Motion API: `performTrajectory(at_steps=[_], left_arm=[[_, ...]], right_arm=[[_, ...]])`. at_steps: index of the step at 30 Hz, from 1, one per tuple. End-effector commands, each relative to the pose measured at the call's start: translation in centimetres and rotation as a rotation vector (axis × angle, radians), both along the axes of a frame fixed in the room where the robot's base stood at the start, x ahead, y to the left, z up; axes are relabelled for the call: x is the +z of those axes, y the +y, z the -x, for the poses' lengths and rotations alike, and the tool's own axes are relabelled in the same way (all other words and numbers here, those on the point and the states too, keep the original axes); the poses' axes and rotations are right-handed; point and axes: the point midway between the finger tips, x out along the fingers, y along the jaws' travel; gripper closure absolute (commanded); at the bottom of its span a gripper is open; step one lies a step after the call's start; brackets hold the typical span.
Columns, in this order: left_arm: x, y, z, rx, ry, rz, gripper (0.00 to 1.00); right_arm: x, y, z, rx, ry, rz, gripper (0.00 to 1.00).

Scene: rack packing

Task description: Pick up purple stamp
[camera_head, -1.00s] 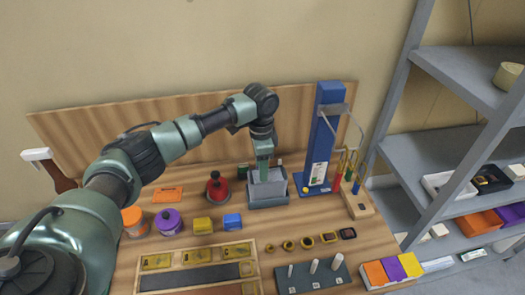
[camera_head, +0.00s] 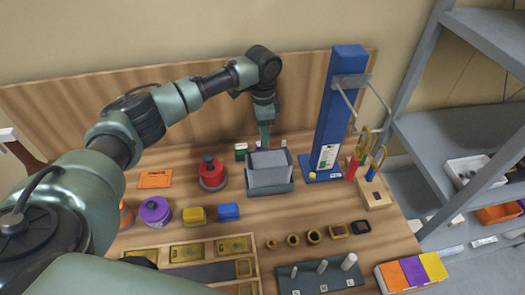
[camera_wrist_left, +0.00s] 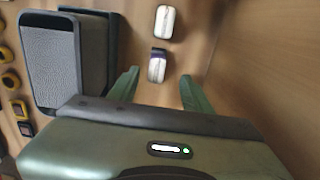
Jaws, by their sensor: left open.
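My left gripper (camera_head: 264,137) points down behind the grey box, near the wooden back board. In the left wrist view its two fingers (camera_wrist_left: 158,82) are apart and empty. A small white stamp-like block with a dark purplish band (camera_wrist_left: 157,66) lies just beyond the fingertips, in line with the gap between them; it looks like the purple stamp. In the head view a small purplish spot (camera_head: 257,145) shows behind the grey box, mostly hidden. A second small white block (camera_wrist_left: 165,22) lies farther on.
The grey box (camera_head: 270,178) stands close beside the left gripper and also shows in the left wrist view (camera_wrist_left: 52,60). A red-knobbed stamp (camera_head: 211,174) is left of it. A blue upright stand (camera_head: 340,105) is right. A purple round jar (camera_head: 155,211) stands at left.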

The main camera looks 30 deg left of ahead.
Motion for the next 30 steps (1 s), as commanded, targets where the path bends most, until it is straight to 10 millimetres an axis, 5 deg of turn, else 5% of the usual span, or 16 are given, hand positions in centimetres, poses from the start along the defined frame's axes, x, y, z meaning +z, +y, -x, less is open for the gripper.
performTrajectory(at_steps=[15,24,30], left_arm=[[-6.4,-0.8,0.4,0.0,0.004,-0.001,0.51],[-7.1,-0.7,0.4,0.0,0.001,0.0,0.51],[-7.0,-0.7,0.4,0.0,0.001,0.0,1.0]], right_arm=[[2.9,0.1,0.2,-0.001,0.004,0.0,0.61],[2.9,0.2,-0.1,-0.001,0.0,-0.003,0.61],[2.9,0.4,-0.1,-0.002,-0.001,-0.005,0.61]])
